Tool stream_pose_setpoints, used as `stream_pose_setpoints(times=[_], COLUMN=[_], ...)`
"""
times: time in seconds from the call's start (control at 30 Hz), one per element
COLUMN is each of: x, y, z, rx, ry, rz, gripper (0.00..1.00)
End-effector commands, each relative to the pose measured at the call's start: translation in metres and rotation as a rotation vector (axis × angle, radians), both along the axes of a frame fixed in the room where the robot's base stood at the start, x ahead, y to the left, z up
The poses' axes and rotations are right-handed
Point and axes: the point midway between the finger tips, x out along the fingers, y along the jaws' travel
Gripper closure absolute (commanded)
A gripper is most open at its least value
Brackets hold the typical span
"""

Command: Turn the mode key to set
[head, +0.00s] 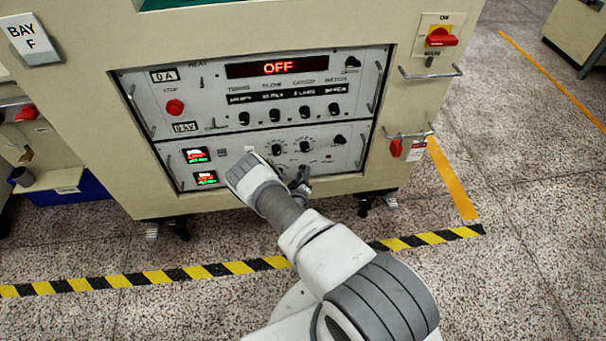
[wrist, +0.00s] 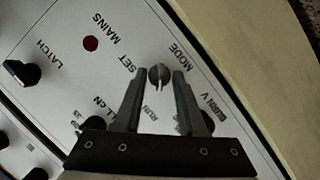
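The mode key (wrist: 160,77) is a small round metal knob with a raised bar, on the white panel (wrist: 55,45) in the wrist view. The word MODE is beside it, with SET on its upper left and RUN below it. The bar seems to point down in the picture, nearer RUN than SET. My gripper (wrist: 158,75) is open, with one finger on each side of the key and a small gap seeming to show on both sides. I cannot tell whether the fingertips touch the panel. In the head view my gripper (head: 298,180) is at the lower panel, and the key cannot be made out.
A red lamp (wrist: 90,43) and a black LATCH knob (wrist: 22,73) are on the panel. More knobs are partly hidden behind my fingers. In the head view the cabinet has a red OFF display (head: 278,67), a red stop button (head: 175,107) and projecting handles (head: 430,73).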

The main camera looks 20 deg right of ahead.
Motion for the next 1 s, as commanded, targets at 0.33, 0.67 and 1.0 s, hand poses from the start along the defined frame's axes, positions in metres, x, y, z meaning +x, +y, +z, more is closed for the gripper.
stream_pose_setpoints(times=[0.33, 0.67, 1.0], x=[0.0, 0.0001, -0.0005], y=[-0.0002, -0.0005, -0.0025], z=[0.0001, 0.0005, 0.0026], rx=[0.0, 0.006, 0.134], ry=[0.0, -0.002, -0.038], rz=[0.0, 0.0, -0.002], gripper=[1.0, 1.0, 1.0])
